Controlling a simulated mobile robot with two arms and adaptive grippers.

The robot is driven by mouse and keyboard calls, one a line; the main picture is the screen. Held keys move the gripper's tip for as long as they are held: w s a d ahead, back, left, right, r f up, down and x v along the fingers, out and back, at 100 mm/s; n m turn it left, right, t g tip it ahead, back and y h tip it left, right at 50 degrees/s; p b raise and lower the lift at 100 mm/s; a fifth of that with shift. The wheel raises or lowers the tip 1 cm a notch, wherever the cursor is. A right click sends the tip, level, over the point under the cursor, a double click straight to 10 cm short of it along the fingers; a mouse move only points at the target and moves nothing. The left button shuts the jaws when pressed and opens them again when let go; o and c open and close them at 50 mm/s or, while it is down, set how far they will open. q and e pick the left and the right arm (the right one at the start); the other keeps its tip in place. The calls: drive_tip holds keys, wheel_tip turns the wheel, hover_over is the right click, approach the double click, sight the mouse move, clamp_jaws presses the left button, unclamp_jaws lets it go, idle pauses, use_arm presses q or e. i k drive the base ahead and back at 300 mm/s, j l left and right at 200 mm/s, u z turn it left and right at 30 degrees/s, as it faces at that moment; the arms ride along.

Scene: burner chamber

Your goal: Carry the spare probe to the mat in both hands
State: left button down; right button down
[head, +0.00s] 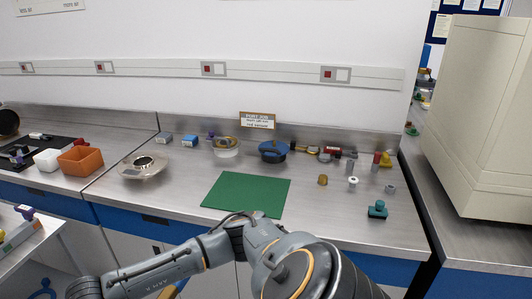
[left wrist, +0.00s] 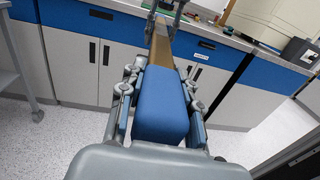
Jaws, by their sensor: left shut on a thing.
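The green mat (head: 246,193) lies flat and bare on the steel bench in the head view. In the left wrist view my left gripper (left wrist: 162,74) is shut on the blue block-shaped end of the spare probe (left wrist: 160,108). A brown bar runs on from the blue part, away from the camera, below bench-top height in front of the drawers. Grey finger-like parts of what looks like my right gripper (left wrist: 165,14) flank the bar's far end at the picture's top; their grip is unclear. The head view shows neither gripper's fingers, as my grey arm covers the lower middle.
A metal dish device (head: 144,166) stands left of the mat, and a blue-lidded pot (head: 273,151) behind it. A brass piece (head: 322,180) and a teal piece (head: 377,209) sit to its right. An orange bin (head: 81,160) is farther left. A large beige cabinet (head: 483,115) stands right.

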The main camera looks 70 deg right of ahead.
sight(248, 192)
drive_tip(key=z, duration=1.1)
